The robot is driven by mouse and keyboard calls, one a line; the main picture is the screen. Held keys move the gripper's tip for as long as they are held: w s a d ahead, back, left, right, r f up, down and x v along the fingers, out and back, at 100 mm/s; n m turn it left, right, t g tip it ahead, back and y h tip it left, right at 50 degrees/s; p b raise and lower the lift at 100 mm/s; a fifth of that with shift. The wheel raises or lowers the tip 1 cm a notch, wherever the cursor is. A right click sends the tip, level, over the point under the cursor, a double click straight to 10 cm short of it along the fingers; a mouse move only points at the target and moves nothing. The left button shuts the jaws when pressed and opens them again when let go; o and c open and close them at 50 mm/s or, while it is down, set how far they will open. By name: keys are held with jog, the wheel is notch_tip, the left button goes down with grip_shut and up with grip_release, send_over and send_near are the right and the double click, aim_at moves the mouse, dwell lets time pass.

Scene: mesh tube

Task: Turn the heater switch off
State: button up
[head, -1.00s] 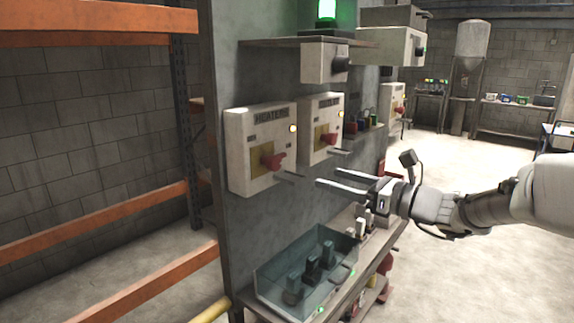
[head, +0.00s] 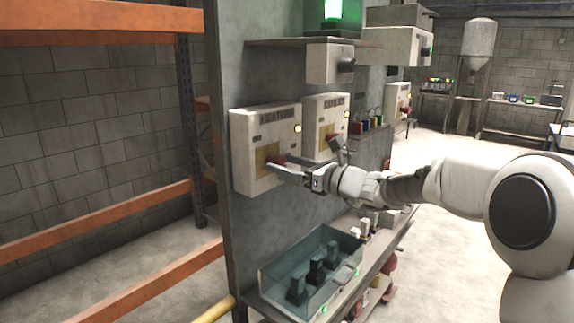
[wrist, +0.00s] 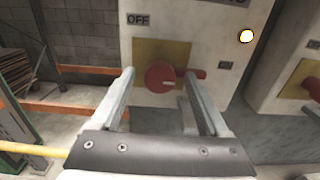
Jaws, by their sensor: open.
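The heater switch box (head: 250,130) is a pale box labelled HEATERS on the grey panel, with a lit yellow lamp. Its red rotary handle (wrist: 162,77) sits on a yellow plate in the wrist view, the lever pointing right, away from the OFF label (wrist: 138,19) at upper left. In the head view my gripper partly hides the red handle (head: 276,160). My gripper (wrist: 155,85) is open, its fingers on either side of the handle. The right finger appears close to the lever; I cannot tell whether it touches.
A second switch box (head: 326,125) with its own handle is just right of the heater box. A shelf (head: 300,42) with a lit green lamp is above. A clear bin (head: 275,280) of dark parts stands on a ledge below. Orange rack beams (head: 110,210) are at left.

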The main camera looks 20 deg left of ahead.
grip_shut()
dwell(0.3)
jog(key=shift+f+b, duration=0.15)
jog(key=shift+b, duration=0.3)
jog(key=shift+s+f+n+b, duration=0.1)
jog(key=shift+n+b, duration=8.7)
jog(key=shift+b, duration=1.35)
